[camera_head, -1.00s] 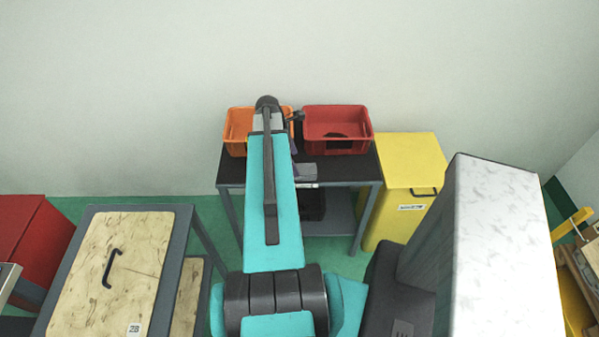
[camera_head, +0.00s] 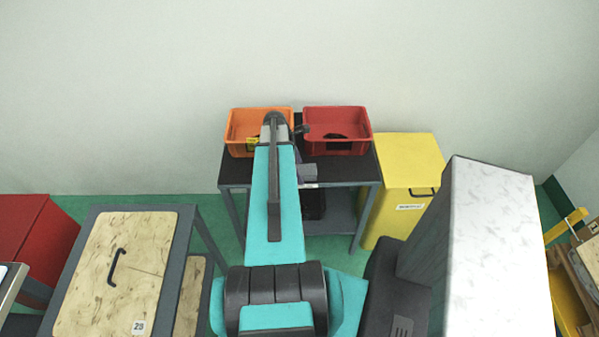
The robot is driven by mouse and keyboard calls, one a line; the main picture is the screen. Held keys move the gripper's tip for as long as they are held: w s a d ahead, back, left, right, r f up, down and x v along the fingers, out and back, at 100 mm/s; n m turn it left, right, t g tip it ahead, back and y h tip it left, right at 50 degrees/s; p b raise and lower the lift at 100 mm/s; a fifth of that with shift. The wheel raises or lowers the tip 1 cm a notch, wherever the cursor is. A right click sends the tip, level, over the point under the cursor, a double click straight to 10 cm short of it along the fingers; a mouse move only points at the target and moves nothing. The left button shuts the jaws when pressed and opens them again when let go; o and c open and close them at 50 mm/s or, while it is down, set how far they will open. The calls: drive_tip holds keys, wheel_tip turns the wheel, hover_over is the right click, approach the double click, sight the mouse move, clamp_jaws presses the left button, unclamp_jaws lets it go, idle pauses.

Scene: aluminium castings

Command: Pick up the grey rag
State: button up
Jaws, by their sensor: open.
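A small grey thing (camera_head: 308,172), which looks like the grey rag, lies at the front edge of the dark-topped table (camera_head: 350,172). My turquoise arm reaches over the table and covers what lies left of it. Its exact shape is too small to tell. My gripper's fingers are hidden behind my arm. Only a small dark part near my wrist shows, in front of the gap between the two bins.
An orange bin (camera_head: 236,147) and a red bin (camera_head: 366,146) stand at the table's back, against the wall. A yellow cabinet (camera_head: 415,170) stands right of the table. A wood-topped cart (camera_head: 150,235) is at the left. A red cabinet (camera_head: 30,225) is farther left.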

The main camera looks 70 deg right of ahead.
idle(0.4)
drive_tip(key=c, duration=1.1)
drive_tip(key=shift+r, duration=0.2)
